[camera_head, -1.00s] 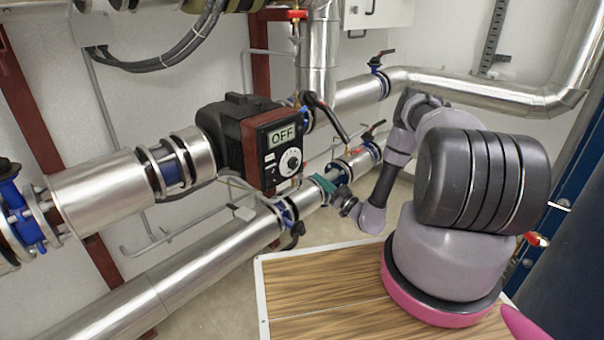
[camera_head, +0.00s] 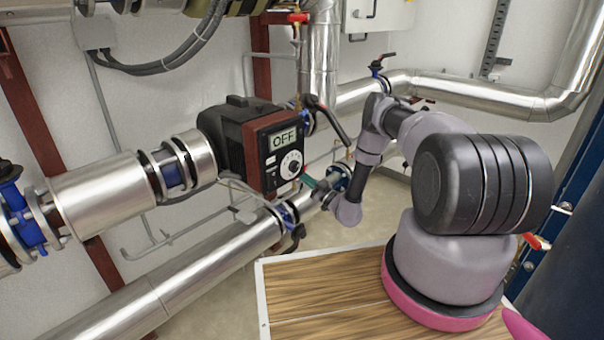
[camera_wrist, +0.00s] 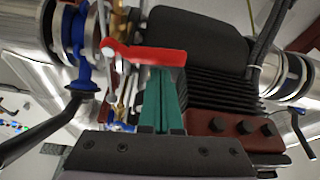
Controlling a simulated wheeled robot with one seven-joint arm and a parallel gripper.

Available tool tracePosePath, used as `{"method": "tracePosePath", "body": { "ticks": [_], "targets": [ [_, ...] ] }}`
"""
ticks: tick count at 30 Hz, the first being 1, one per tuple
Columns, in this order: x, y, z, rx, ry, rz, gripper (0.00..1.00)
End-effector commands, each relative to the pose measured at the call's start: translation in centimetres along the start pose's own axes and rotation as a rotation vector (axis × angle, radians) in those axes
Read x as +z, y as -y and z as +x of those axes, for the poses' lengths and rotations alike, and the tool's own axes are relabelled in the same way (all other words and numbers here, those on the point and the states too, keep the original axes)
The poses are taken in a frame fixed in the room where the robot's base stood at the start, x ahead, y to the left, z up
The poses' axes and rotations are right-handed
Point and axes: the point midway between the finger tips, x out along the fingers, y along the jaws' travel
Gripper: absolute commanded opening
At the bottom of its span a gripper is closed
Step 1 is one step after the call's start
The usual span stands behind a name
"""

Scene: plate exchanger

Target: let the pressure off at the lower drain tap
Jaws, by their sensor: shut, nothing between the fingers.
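My gripper (camera_head: 306,179) has teal fingers and is at the lower right of the pump's control box in the head view. In the wrist view the two fingers (camera_wrist: 161,98) are together with nothing between them. A small tap with a red lever (camera_wrist: 146,55) on a brass body (camera_wrist: 119,32) shows just beyond the fingertips. The lever crosses in front of the finger ends; I cannot tell if they touch. In the head view this tap is not clearly visible. I cannot tell from the lever alone whether it is the lower drain tap.
The pump's control box (camera_head: 282,155) reads OFF. In the wrist view a blue valve (camera_wrist: 78,45) with a black lever (camera_wrist: 42,132) is on the left. The pump's finned motor (camera_wrist: 218,92) is close on the right. An insulated pipe (camera_head: 190,275) runs below the pump.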

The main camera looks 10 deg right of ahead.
Motion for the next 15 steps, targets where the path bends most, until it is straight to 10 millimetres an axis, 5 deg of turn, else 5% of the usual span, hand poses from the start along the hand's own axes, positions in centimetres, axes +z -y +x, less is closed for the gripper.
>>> {"method": "tracePosePath", "body": {
  "ticks": [15],
  "targets": [
    [0.26, 0.11, -0.14, -0.013, 0.000, -0.036, 0.00]
  ]
}}
